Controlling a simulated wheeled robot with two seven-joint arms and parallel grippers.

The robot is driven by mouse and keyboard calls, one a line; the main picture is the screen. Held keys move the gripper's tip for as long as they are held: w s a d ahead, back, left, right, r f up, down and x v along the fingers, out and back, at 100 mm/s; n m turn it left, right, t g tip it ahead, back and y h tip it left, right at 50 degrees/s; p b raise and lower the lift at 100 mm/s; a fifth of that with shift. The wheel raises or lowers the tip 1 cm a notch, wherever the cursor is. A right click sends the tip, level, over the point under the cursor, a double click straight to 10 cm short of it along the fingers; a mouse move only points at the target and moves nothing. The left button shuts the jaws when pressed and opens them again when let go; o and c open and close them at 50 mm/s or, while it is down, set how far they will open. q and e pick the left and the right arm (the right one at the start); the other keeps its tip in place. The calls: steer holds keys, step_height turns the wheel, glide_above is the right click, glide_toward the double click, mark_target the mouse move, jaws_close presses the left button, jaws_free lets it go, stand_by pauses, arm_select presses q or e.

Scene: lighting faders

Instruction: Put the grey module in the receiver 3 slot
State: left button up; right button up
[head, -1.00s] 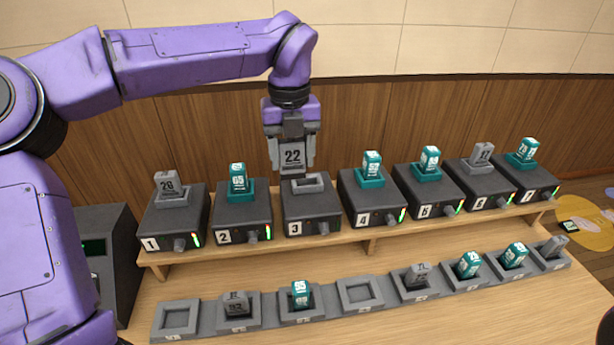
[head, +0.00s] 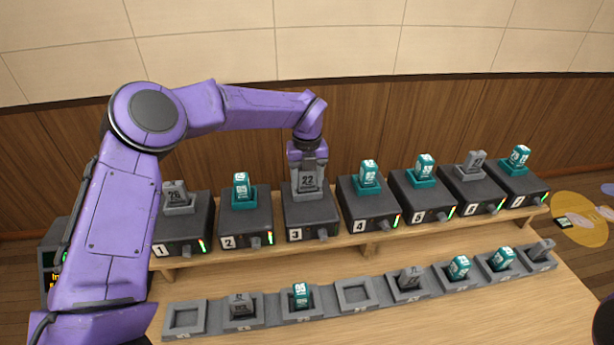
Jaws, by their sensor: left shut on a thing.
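The grey module (head: 308,181), marked 22, stands upright at the slot on top of receiver 3 (head: 311,217). Its lower end is at the slot's grey collar and looks to be inside it; how deep it sits I cannot tell. My left gripper (head: 308,172) comes down from above and is shut on the module's sides. The slot opening is hidden behind the module. My right gripper is not in view.
Receiver 2 (head: 245,217) with a teal module stands close on the left, and receiver 4 (head: 368,207) with a teal module on the right. A row of grey cradles lies in front, with an empty one (head: 357,294) among them.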

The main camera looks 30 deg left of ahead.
arm_select(q)
steer(key=shift+f, duration=0.1)
steer(key=shift+f, duration=0.1)
steer(key=o, duration=1.1)
steer(key=shift+r, duration=0.55)
step_height(320, 180, up, 11)
steer(key=shift+r+b, duration=0.2)
steer(key=shift+b, duration=0.7)
